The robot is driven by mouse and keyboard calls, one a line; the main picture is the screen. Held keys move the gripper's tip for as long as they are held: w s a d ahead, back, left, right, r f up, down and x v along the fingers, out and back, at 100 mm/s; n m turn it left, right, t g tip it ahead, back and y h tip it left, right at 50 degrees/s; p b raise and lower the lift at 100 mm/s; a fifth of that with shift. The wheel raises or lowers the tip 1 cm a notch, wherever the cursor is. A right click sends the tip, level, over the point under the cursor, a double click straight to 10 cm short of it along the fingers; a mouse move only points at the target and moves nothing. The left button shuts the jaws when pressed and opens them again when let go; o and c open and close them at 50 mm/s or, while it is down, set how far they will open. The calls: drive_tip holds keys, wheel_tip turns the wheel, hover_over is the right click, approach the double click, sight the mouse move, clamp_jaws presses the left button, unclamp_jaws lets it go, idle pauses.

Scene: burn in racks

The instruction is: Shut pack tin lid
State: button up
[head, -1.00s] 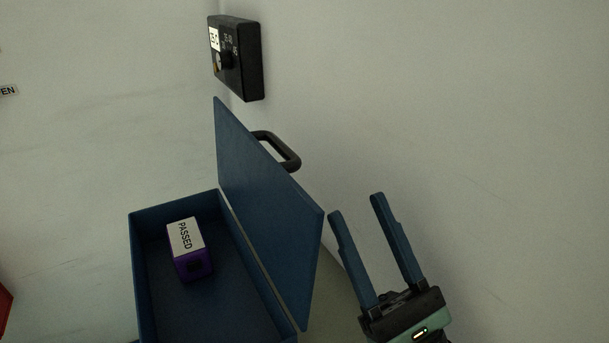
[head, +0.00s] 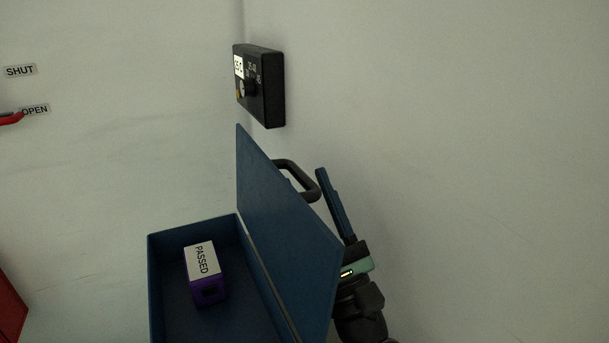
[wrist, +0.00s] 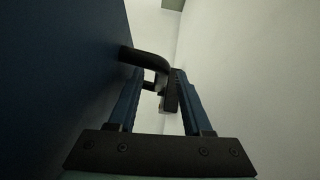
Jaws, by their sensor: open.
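The blue pack tin (head: 192,229) stands open at the lower middle of the head view. Its lid (head: 281,225) is raised on the right side, and a black handle (head: 302,178) sticks out from its outer face. My gripper (head: 309,177) is behind the lid, beside the handle. One blue finger shows there, and the lid hides most of the other. In the wrist view my gripper (wrist: 156,85) is open, with the black handle (wrist: 146,60) in front of and partly between its fingers. The lid (wrist: 65,75) fills the left side of that view.
A purple box labelled PASSED (head: 205,280) lies inside the tin. A black control box with a knob (head: 260,86) is on the wall above the lid. A red object (head: 10,308) is at the lower left. The wall is close to the right of my gripper.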

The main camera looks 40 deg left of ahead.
drive_tip(key=shift+x, duration=0.95)
clamp_jaws()
idle(0.8)
